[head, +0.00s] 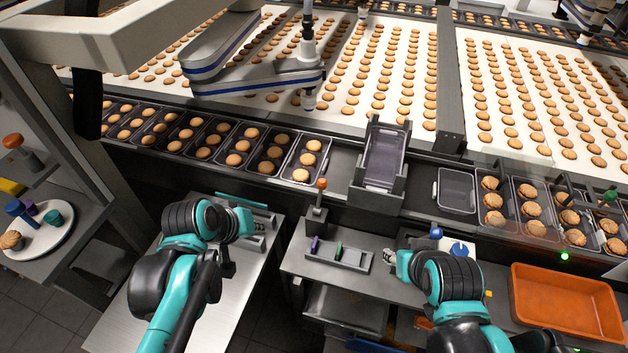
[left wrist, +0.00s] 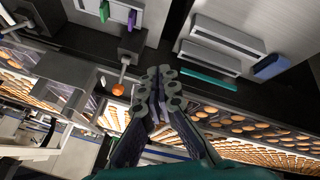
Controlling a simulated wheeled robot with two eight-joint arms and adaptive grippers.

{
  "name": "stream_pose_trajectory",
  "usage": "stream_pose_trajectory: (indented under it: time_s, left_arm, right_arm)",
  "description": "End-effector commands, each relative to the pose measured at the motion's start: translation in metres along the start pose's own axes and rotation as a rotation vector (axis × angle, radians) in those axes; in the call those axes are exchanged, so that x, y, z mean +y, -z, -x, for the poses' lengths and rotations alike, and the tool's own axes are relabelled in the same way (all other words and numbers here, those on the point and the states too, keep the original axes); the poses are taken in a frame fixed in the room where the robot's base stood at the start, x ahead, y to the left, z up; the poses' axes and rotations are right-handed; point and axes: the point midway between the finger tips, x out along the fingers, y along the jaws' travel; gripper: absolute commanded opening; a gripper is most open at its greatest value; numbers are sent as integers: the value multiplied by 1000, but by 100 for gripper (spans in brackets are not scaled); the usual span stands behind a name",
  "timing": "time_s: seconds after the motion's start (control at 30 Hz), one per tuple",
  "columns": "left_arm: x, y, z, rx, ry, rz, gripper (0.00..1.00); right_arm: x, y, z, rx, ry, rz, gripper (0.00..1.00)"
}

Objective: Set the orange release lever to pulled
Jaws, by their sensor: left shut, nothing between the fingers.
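The orange release lever (head: 321,184) has a round orange knob on a short thin rod. It rises from a dark block (head: 316,218) at the left end of the middle bench, and looks nearly upright. In the left wrist view its knob (left wrist: 118,90) hangs left of my fingers, with a clear gap. My left gripper (head: 262,226) is to the left of the lever in the head view, near the left bench. Its fingers are shut and empty in the left wrist view (left wrist: 160,84). My right gripper (head: 388,256) is right of the lever; its fingers are too small to read.
A grey holder (head: 352,258) with purple and green pieces lies just in front of the lever. An empty tray stands in a dark chute (head: 367,196) behind it. Biscuit trays line the conveyor. An orange bin (head: 568,334) is at right. Another orange-knobbed stick (head: 13,141) stands far left.

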Motion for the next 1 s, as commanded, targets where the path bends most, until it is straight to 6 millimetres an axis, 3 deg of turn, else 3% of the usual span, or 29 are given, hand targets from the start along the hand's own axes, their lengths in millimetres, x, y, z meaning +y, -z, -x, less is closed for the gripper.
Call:
stream_pose_trajectory:
  time_s: [0.2, 0.5, 0.8, 1.0]
  left_arm:
    - [26, 36, -31, -100, -150, 223, 0]
    - [51, 84, -78, -247, -372, 493, 0]
    - [54, 123, -123, -395, -596, 701, 0]
    - [49, 133, -140, -461, -693, 773, 0]
  right_arm:
    - [0, -2, -2, 0, 0, 0, 40]
    - [0, -3, -4, 0, 0, 0, 40]
    - [0, -5, -7, 0, 0, 0, 40]
    - [0, -5, -8, 0, 0, 0, 40]
